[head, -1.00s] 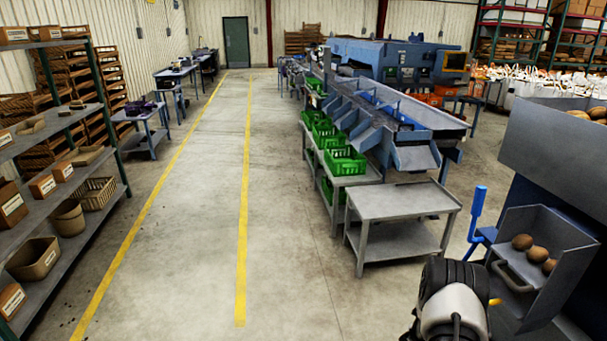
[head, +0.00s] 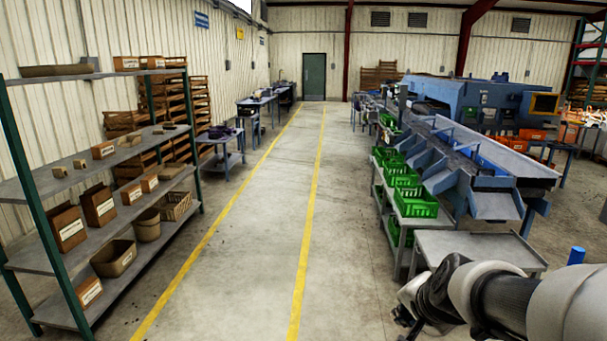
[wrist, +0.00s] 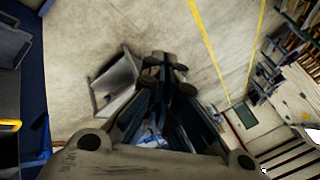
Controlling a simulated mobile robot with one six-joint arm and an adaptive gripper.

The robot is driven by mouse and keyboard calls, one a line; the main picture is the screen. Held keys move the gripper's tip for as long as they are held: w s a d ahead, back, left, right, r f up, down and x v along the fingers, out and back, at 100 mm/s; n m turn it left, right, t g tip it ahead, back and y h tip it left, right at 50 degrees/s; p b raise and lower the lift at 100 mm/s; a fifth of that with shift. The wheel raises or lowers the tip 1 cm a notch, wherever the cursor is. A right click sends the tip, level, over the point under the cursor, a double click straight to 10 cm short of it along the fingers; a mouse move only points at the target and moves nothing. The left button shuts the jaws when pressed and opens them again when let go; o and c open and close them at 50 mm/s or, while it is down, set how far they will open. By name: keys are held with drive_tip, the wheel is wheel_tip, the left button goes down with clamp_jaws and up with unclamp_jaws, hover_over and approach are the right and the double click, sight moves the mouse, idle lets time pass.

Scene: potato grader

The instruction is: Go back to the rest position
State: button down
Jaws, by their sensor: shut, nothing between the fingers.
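My arm (head: 500,295) reaches in from the lower right of the head view, over the aisle side of the grey metal table (head: 480,245). In the wrist view, my gripper (wrist: 168,75) shows its dark fingers together with nothing between them. It hangs in free air above the concrete floor, apart from any object. The grey table (wrist: 115,85) also shows in the wrist view, left of the fingers. In the head view the fingertips cannot be made out clearly.
Left stands a shelf rack (head: 100,195) with boxes and baskets. Right stands the blue grading machine (head: 470,160), with green crates (head: 415,203) along its side. The aisle between the yellow lines (head: 310,200) is clear. A blue post (head: 576,256) stands at the right.

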drive_tip(key=s+a+n+g, duration=0.1)
drive_tip(key=s+a+n, duration=0.1)
drive_tip(key=s, duration=0.6)
drive_tip(key=s+a+r+n+g, duration=0.1)
drive_tip(key=s+a+n, duration=0.1)
drive_tip(key=s+n, duration=0.3)
drive_tip(key=s+a+r+n+g, duration=0.1)
drive_tip(key=s+n, duration=0.3)
drive_tip(key=s, duration=0.6)
drive_tip(key=shift+s+a, duration=0.4)
drive_tip(key=shift+a, duration=0.35)
